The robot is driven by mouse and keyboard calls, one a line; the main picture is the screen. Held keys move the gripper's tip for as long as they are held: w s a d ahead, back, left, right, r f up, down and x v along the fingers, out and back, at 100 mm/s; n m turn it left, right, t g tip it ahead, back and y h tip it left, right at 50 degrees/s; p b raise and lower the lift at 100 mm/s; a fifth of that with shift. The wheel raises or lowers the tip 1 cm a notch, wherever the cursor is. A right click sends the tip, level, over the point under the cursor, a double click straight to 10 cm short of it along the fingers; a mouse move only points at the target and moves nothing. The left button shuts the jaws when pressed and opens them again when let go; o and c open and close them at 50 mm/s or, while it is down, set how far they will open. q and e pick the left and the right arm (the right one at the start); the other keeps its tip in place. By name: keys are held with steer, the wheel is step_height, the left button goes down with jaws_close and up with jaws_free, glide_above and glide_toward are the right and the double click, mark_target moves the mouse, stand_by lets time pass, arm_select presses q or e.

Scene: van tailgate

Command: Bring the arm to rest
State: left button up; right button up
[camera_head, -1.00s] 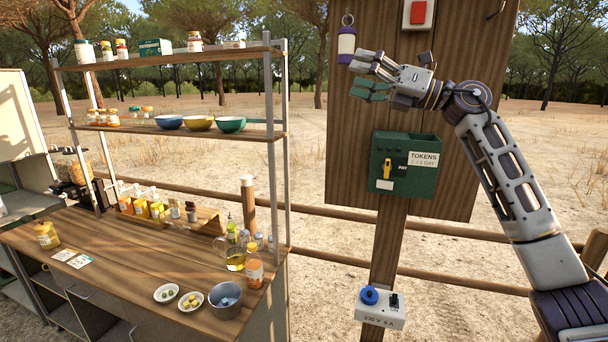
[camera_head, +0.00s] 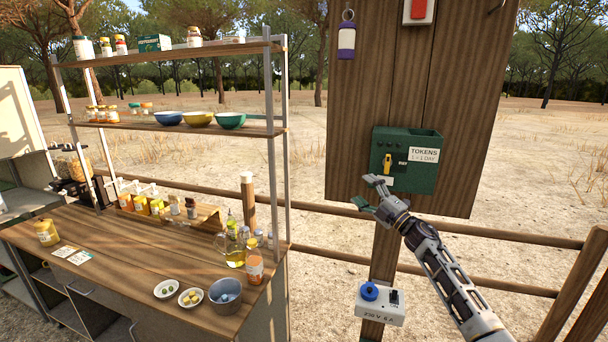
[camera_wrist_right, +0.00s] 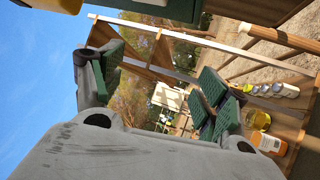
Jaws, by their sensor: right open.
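My right gripper (camera_head: 369,193) is open and empty, in front of the lower edge of the green token box (camera_head: 408,150), well below the lamp. In the right wrist view its green-padded fingers (camera_wrist_right: 155,85) stand apart with nothing between them. My left gripper does not show.
A red switch (camera_head: 419,10) is at the board's top. A white power box (camera_head: 380,302) with a blue socket is low on the post. A wooden counter (camera_head: 130,265) with shelves, bowls and jars stands left. A rail fence (camera_head: 500,245) runs behind.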

steer(key=s+d+f+m+h, duration=0.25)
steer(key=f+m+h, duration=0.2)
steer(key=f, duration=1.25)
steer(key=s+d+f+m+h, duration=0.1)
steer(key=d+f+m+h, duration=0.4)
steer(key=f, duration=1.1)
steer(key=s+f+m+g+h, duration=0.1)
steer(key=s+f+m+g, duration=0.1)
steer(key=s+f, duration=0.55)
steer(key=s+f+m+g+h, duration=0.15)
steer(key=s+f, duration=0.25)
steer(key=f, duration=0.7)
steer(key=s+f+m+g, duration=0.1)
steer(key=s+f+m, duration=0.3)
steer(key=f, duration=0.6)
steer(key=s+f+m+g+h+b, duration=0.1)
steer(key=s+f+g, duration=0.2)
steer(key=s+f, duration=0.9)
steer(key=s+f+m+g+h, duration=0.1)
steer(key=s+f+g, duration=0.2)
steer(key=s+f, duration=0.85)
steer(key=s+f+m+g, duration=0.1)
steer(key=s+f+g, duration=0.1)
steer(key=s, duration=1.5)
steer(key=s+a+f+m+g, duration=0.1)
steer(key=s+f+m+g, duration=0.1)
steer(key=s, duration=1.5)
steer(key=shift+a+g+b, duration=0.2)
steer(key=shift+g+b, duration=0.1)
steer(key=shift+g, duration=0.45)
